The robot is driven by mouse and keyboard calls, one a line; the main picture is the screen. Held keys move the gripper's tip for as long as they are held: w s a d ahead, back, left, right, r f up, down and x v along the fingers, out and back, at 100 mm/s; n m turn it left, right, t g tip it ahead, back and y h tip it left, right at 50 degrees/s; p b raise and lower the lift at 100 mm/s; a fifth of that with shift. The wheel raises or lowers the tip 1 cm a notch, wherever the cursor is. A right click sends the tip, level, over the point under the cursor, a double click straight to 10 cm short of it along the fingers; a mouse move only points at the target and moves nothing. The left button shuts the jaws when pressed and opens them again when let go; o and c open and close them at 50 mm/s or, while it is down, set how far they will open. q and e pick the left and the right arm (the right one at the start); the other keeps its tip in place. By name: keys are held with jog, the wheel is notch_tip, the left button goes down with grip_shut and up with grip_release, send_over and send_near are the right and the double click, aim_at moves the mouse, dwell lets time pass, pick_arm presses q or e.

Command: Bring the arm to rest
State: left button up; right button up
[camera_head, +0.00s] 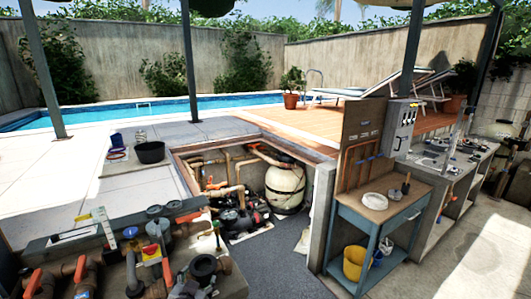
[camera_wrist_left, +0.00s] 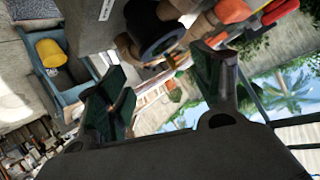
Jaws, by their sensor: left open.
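My left gripper (camera_head: 190,287) shows only as a small dark shape at the bottom edge of the head view, among pipe fittings, and is hard to separate from them. In the left wrist view my left gripper (camera_wrist_left: 163,72) has its two dark, green-padded fingers wide apart, with nothing held between them. A dark pipe union (camera_wrist_left: 155,32) lies beyond the fingers, near the top of that view. I cannot tell the distance to it. My right gripper shows in neither view.
A bench with pipes and orange-handled valves (camera_head: 37,282) fills the lower left. Beyond it is an open pit with a pale tank (camera_head: 285,187). A blue table (camera_head: 407,217) with a yellow bucket (camera_head: 354,263) stands right. Grey floor (camera_head: 275,262) between them is clear.

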pick_arm(q)
jog(key=s+a+f+n+g+h, duration=0.1)
jog(key=s+f+g, duration=0.45)
jog(key=s, duration=0.55)
jog(key=s+a+f+n+g, duration=0.1)
jog(key=s+f+g, duration=0.4)
jog(key=s, duration=0.5)
jog(key=s+f, duration=0.3)
jog(key=f, duration=3.1)
jog(key=s+a+f, duration=0.2)
jog(key=s+f, duration=0.8)
jog(key=s, duration=0.1)
jog(key=s+a+f+g, duration=0.1)
jog(key=s+a+f, duration=0.1)
jog(key=s+f, duration=0.8)
jog(key=shift+s+m+b, duration=0.4)
jog(key=shift+s, duration=0.25)
